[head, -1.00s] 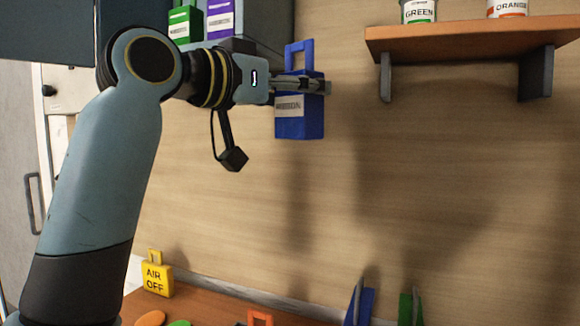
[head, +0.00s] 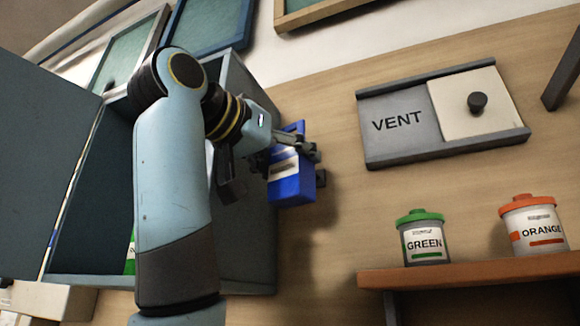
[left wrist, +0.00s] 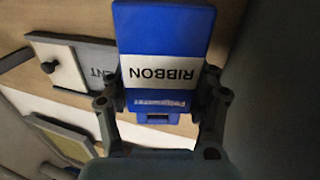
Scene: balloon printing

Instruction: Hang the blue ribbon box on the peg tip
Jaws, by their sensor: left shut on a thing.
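The blue ribbon box (head: 291,180) is held up in front of the wooden wall, right of the open cabinet. My left gripper (head: 307,152) is shut on it, with its fingers across the upper part of the box. In the left wrist view, the box (left wrist: 165,40) sits between the two fingers (left wrist: 160,90), its RIBBON label upside down in that picture. The handle loop at its top is partly covered by the gripper in the head view. My right gripper is not in view.
An open blue-grey cabinet (head: 238,82) stands behind my left arm. A VENT panel (head: 396,124) with a sliding cover and knob is on the wall. A shelf (head: 480,267) at lower right holds a green jar (head: 423,240) and an orange jar (head: 533,228).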

